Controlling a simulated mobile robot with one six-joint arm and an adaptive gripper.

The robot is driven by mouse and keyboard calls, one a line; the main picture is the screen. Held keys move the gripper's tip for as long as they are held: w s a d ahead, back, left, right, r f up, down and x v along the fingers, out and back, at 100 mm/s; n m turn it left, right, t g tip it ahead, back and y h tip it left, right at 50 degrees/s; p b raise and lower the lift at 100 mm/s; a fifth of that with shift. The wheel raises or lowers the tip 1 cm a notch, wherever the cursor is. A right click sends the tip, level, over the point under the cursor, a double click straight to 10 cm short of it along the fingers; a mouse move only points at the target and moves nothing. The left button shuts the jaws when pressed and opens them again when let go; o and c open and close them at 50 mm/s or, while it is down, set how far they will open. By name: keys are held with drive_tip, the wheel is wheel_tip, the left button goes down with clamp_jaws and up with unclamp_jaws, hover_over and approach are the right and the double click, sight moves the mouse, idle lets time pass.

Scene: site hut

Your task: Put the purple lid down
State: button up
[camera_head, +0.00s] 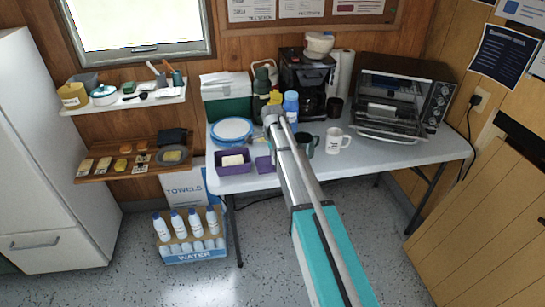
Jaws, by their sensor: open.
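The purple lid (264,165) is a small flat piece at the table's front edge, right of a purple open box (233,169) that holds a pale yellow block (232,160). It looks to be on the table, but the view is too small to tell whether it lies fully flat. My arm reaches in from the bottom over the table and partly covers this area. My gripper (271,146) is open by the lid; its fingertips are tiny and partly hidden, and I cannot tell whether they touch it.
Behind are a round blue-rimmed container (232,131), a green-and-white cooler (226,100) and a blue bottle (291,106). A dark mug (307,143), a white mug (337,141) and a toaster oven (393,105) stand to the right. The table's right front is clear.

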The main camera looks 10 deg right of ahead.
wheel_tip(320, 180, up, 11)
drive_tip(key=p, duration=1)
idle(0.7)
drive_tip(key=s+n, duration=1.8)
drive_tip(key=s, duration=1.1)
drive_tip(key=shift+r+p, duration=0.15)
drive_tip(key=shift+p, duration=0.2)
drive_tip(key=shift+r+p, duration=0.65)
